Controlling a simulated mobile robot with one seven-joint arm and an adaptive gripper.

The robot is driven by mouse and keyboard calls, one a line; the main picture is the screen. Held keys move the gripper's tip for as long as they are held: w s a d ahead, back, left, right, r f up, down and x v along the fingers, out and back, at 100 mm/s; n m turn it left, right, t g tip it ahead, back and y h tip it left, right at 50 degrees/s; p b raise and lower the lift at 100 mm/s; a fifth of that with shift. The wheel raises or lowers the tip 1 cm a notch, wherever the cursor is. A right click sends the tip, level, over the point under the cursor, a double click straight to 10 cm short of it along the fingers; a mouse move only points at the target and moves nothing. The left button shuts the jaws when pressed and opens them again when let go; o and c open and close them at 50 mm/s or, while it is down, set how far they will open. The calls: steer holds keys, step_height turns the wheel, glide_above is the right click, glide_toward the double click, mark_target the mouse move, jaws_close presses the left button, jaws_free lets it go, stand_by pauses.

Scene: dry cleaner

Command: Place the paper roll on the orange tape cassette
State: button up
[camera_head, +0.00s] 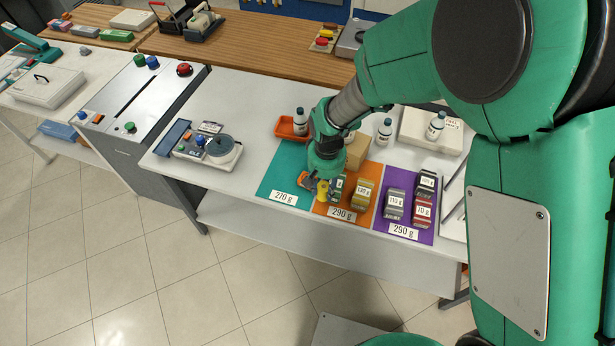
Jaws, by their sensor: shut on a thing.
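I cannot make out a paper roll or an orange tape cassette. My gripper (321,190) points down over the border of the teal mat (275,181) and the orange mat (366,212). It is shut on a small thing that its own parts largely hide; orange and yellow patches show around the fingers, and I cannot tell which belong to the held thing. A dark green labelled block (339,188) and a yellow labelled block (361,194) stand on the orange mat, just right of the gripper.
An orange tray (286,130), several bottles and a cardboard box (357,152) stand behind. The white table (240,104) is clear at the back left.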

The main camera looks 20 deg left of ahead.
mark_target(322, 200)
steer(key=shift+s+a+r, duration=0.1)
steer(key=shift+s, duration=0.6)
step_height(322, 200, down, 3)
steer(key=shift+w+f, duration=0.15)
steer(key=shift+f, duration=1.5)
steer(key=shift+w, duration=0.1)
steer(key=w+a, duration=0.3)
steer(key=w, duration=0.1)
steer(key=w+a+f, duration=0.1)
steer(key=w+a, duration=0.2)
steer(key=w, duration=0.1)
steer(key=w+a, duration=0.3)
steer(key=w, duration=0.2)
steer(key=shift+f, duration=0.25)
steer(key=shift+f+b, duration=0.4)
steer(key=shift+f, duration=1.3)
